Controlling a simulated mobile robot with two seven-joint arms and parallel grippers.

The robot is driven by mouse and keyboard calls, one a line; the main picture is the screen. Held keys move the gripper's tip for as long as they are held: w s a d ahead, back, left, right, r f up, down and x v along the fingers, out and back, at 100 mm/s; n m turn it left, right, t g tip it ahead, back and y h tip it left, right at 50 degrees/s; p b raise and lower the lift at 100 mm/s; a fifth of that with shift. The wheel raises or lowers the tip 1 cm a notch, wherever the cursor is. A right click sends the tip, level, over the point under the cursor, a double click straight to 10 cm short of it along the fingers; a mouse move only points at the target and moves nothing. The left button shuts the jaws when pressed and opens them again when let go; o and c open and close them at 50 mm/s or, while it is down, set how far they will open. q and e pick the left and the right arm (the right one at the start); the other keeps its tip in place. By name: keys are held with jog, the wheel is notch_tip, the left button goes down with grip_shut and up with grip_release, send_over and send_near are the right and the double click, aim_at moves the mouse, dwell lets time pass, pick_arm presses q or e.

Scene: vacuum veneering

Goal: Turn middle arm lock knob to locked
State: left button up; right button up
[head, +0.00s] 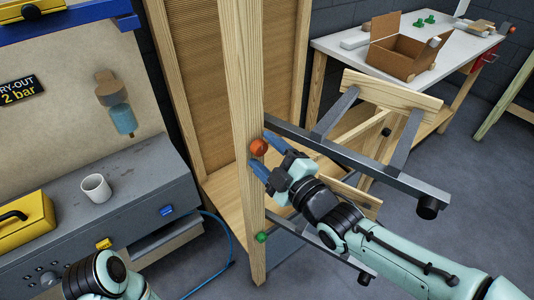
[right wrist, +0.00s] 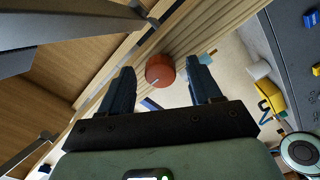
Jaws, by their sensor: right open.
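The orange-red arm lock knob (head: 259,147) sits on the wooden post (head: 250,205), where the grey middle arm (head: 350,158) meets it. In the right wrist view the knob (right wrist: 160,71) is round and carries a pale mark on its edge. My right gripper (head: 260,155) is open, its two blue fingers pointing at the post. In the right wrist view its fingers (right wrist: 160,80) stand on either side of the knob, with gaps visible; I cannot tell how deep they reach. My left gripper is not in view; only part of my left arm shows at bottom left.
A green knob (head: 262,237) sits lower on the same post. Wooden pieces (head: 390,92) rest on the arms at right. A grey bench with a white mug (head: 96,188) and yellow case (head: 25,228) stands left. A white table (head: 455,52) holds a cardboard box (head: 402,58).

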jog(key=c, duration=1)
jog(key=shift+c, duration=0.2)
jog(key=shift+m, duration=0.3)
jog(key=m, duration=0.2)
jog(key=shift+m, duration=0.4)
jog(key=m, duration=0.4)
jog(key=shift+m, duration=0.3)
jog(key=m, duration=0.5)
jog(key=shift+s, duration=0.1)
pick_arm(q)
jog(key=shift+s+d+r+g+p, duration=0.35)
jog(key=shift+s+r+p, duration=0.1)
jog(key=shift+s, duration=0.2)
pick_arm(e)
jog(key=shift+a+f+m, duration=0.1)
jog(key=shift+m, duration=2.3)
